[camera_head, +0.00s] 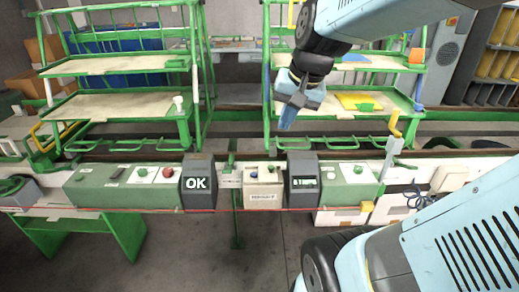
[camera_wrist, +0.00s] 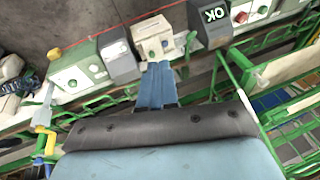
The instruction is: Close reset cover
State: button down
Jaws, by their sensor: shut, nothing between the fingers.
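A small cream control box (camera_head: 263,196) with a dark button and a printed label stands at the middle of the green rail. It also shows in the wrist view (camera_wrist: 152,34), just beyond my fingertips. I cannot make out a reset cover or its state; the label is too small to read. My gripper (camera_head: 287,124) points down, shut and empty, above and behind the box in the head view. Its blue fingers show together in the wrist view (camera_wrist: 157,72). A gap to the box shows in the head view.
A dark "OK" display (camera_head: 198,192) stands left of the box, and a second dark display (camera_head: 303,190) stands close on its right. Green button panels (camera_head: 140,175) continue along the rail. Green shelf racks (camera_head: 120,105) stand behind; the floor in front is open.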

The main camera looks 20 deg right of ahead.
jog(key=w+d+f+m+g+y, duration=0.1)
jog(key=w+d+f+m+y, duration=0.15)
jog(key=w+f+m, duration=0.25)
jog(key=w+d+f+m+y, duration=0.1)
jog(key=w+d+f+m, duration=0.2)
jog(key=w+f+m, duration=0.25)
jog(key=m+t+y, duration=0.1)
jog(key=m+y, duration=0.1)
jog(key=m, duration=0.6)
send_near(273, 171)
jog(key=x, duration=0.4)
jog(key=shift+s+a, duration=0.1)
jog(key=shift+a, duration=0.35)
